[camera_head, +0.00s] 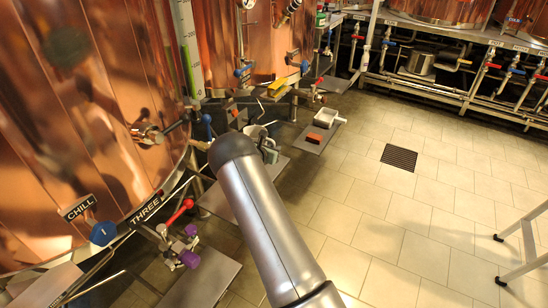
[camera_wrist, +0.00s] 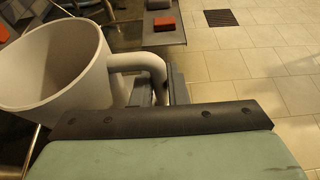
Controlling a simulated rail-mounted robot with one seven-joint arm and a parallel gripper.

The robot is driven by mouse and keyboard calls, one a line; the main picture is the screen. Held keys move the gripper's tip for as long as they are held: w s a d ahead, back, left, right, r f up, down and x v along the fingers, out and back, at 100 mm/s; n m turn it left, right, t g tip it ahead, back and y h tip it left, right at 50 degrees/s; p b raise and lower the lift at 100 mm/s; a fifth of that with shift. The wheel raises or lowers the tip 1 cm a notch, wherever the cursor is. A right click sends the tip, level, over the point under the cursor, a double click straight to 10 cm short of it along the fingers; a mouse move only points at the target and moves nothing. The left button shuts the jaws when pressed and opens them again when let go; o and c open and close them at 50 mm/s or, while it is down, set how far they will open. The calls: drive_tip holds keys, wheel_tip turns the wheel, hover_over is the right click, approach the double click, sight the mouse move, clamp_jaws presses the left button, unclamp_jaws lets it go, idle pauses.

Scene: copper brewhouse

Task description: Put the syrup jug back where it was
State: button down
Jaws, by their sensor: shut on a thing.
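The syrup jug (camera_wrist: 50,60) is a pale grey, wide-mouthed vessel at the left of the wrist view, with its open top toward the camera. Its looped handle (camera_wrist: 135,60) points right. My gripper (camera_wrist: 160,90) is shut on the handle, its dark fingers partly hidden behind the green and black wrist part. In the head view the jug (camera_head: 254,132) shows small just past my arm, partly covered by it, with my gripper (camera_head: 269,150) at its right side. I cannot tell whether the jug's base touches anything.
A grey plate (camera_head: 307,146) beyond the jug carries a red block (camera_head: 314,138). A white container (camera_head: 327,117) stands behind it. Copper tanks (camera_head: 85,120) with valves and a red lever (camera_head: 180,212) crowd the left. Tiled floor with a dark drain (camera_head: 399,157) is open at right.

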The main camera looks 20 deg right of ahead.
drive_tip(key=shift+w+d+f+b, duration=0.1)
drive_tip(key=shift+w+d+f, duration=0.1)
drive_tip(key=shift+f, duration=0.5)
drive_tip(key=shift+w+d+f+b, duration=0.1)
drive_tip(key=shift+w+f, duration=0.05)
drive_tip(key=shift+f, duration=0.55)
drive_tip(key=shift+w+d+f+b, duration=0.1)
drive_tip(key=shift+w+f, duration=0.1)
drive_tip(key=shift+f, duration=0.5)
drive_tip(key=shift+f, duration=0.1)
drive_tip(key=shift+f, duration=0.15)
drive_tip(key=c, duration=1.4)
unclamp_jaws()
drive_tip(key=shift+c, duration=0.2)
